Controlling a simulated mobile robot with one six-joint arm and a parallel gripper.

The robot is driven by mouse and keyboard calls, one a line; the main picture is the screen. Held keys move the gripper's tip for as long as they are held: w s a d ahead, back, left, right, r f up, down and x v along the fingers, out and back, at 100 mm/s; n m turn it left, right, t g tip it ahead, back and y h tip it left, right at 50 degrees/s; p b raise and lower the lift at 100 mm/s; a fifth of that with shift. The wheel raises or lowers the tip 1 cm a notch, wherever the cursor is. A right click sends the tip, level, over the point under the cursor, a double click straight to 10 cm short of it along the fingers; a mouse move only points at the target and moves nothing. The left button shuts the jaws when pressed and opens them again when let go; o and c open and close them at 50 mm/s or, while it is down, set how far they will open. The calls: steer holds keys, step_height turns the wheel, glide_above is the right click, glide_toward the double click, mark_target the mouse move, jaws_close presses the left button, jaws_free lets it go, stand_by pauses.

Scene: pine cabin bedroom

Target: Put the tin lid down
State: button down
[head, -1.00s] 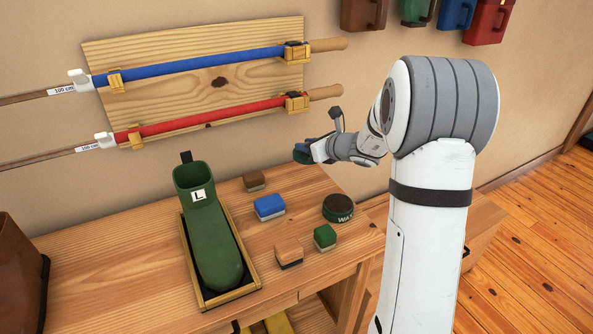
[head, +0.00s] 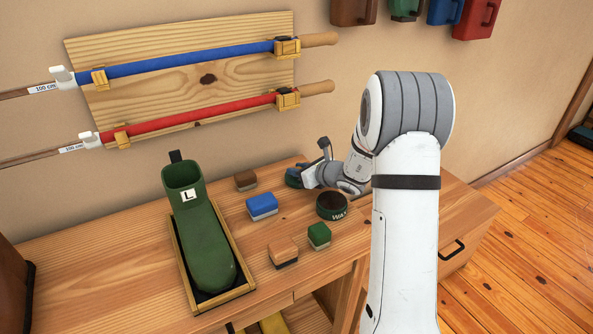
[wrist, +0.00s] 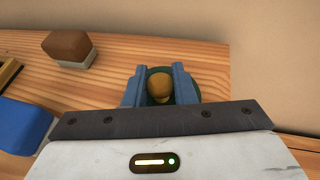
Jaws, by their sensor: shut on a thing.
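The tin lid (head: 293,177) is a dark green disc low over the back of the wooden bench. In the wrist view its green rim (wrist: 160,71) shows around a tan knob (wrist: 159,90). My gripper (head: 303,176) is shut on that knob, with one blue finger on each side in the wrist view (wrist: 160,84). I cannot tell whether the lid touches the bench top. The dark green wax tin (head: 332,206) stands uncovered, in front of and to the right of the lid.
The bench top (head: 110,255) also holds a brown brush (head: 246,180), a blue brush (head: 262,206), a tan brush (head: 283,251) and a green brush (head: 319,235). A green boot (head: 205,245) lies in a wooden tray (head: 245,284). The wall is close behind the lid.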

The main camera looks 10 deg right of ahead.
steer(key=shift+f, duration=0.2)
steer(key=c, duration=1.2)
jaws_free()
steer(key=shift+r, duration=0.1)
